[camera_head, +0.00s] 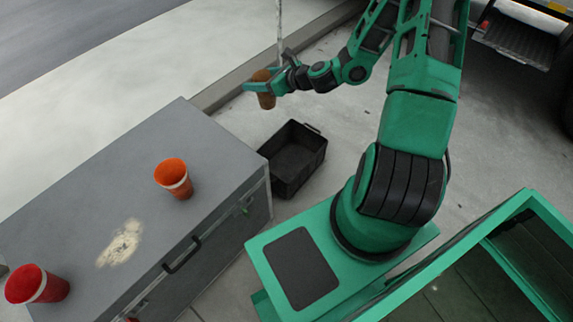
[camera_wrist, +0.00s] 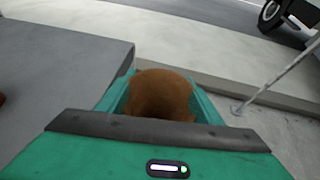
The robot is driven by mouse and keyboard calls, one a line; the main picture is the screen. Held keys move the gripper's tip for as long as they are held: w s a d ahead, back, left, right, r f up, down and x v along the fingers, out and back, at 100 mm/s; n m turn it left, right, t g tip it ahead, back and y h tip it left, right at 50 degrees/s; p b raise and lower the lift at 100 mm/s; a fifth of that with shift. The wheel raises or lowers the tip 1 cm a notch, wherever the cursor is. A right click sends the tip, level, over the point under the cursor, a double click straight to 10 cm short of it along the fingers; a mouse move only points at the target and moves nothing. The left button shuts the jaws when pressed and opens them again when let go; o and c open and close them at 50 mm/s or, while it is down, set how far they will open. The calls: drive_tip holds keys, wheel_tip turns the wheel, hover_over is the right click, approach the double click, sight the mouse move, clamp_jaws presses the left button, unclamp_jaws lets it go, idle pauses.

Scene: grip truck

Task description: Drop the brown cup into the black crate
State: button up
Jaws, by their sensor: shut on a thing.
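The brown cup (camera_head: 264,89) is between the fingers of my gripper (camera_head: 262,87), which is shut on it and holds it in the air. In the head view the cup and gripper appear above and slightly left of the black crate (camera_head: 283,185). The crate stands on the ground beside the grey box, open at the top, and its visible inside looks empty. In the wrist view the brown cup (camera_wrist: 160,94) fills the space between the green fingers. The crate does not show in the wrist view.
A large grey box (camera_head: 110,200) stands at the left. An orange cup (camera_head: 173,176) and a red cup (camera_head: 36,285) are on its top. A thin pole (camera_head: 280,25) rises behind my gripper near the kerb (camera_head: 235,88).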

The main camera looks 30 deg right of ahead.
drive_tip(key=w+d+f+m+h, duration=0.1)
drive_tip(key=w+d+f, duration=0.25)
drive_tip(key=f, duration=0.35)
drive_tip(key=w+d+f+m+t+h, duration=0.1)
drive_tip(key=w+d+f+m+h, duration=0.15)
drive_tip(key=d+f, duration=0.35)
drive_tip(key=w+d+f+m+h, duration=0.1)
drive_tip(key=w+d+f, duration=0.25)
drive_tip(key=f, duration=0.35)
drive_tip(key=d+f+m+h, duration=0.1)
drive_tip(key=d+f, duration=0.2)
drive_tip(key=f, duration=1)
drive_tip(key=d+f+m+h, duration=0.1)
drive_tip(key=d+f+h, duration=0.1)
drive_tip(key=f, duration=1.2)
drive_tip(key=shift+d+f, duration=0.2)
drive_tip(key=shift+d, duration=0.4)
drive_tip(key=shift+m, duration=0.25)
drive_tip(key=o, duration=1.1)
drive_tip(key=v, duration=1)
drive_tip(key=shift+s, duration=0.25)
